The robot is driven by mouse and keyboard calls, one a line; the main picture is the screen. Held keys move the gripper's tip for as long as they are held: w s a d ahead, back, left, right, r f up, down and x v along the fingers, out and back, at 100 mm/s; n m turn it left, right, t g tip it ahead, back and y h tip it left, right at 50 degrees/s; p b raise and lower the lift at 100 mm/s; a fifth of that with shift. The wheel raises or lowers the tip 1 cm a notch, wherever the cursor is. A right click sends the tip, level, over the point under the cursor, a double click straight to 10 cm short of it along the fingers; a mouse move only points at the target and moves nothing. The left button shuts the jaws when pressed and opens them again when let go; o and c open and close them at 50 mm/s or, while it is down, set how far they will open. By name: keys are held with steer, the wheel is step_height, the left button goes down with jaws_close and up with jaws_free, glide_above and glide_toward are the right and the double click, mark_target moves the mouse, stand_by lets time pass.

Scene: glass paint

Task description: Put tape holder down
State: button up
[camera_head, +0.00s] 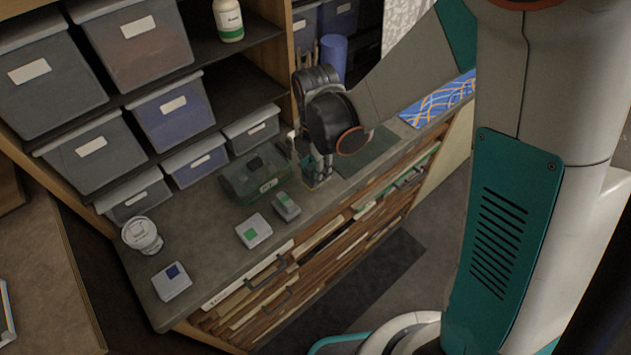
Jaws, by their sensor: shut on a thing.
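My gripper (318,176) points down over the grey counter (215,250), just left of a dark green mat (370,153). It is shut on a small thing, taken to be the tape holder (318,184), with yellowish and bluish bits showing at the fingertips. My gripper and arm hide most of it. I cannot tell whether it touches the counter.
A dark green case (250,182) stands close left of my gripper. A small grey item (286,206), two white boxes (253,232) (172,281) and a round white tub (141,235) stand further left. Lidded bins (175,112) fill the shelves behind. Drawers (300,265) are below.

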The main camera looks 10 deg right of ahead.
steer(key=shift+f+b, duration=1.1)
steer(key=shift+f, duration=0.85)
steer(key=shift+f, duration=0.2)
steer(key=o, duration=1.1)
steer(key=shift+r, duration=0.1)
step_height(320, 180, up, 12)
steer(key=shift+r+p, duration=0.1)
steer(key=shift+p, duration=0.9)
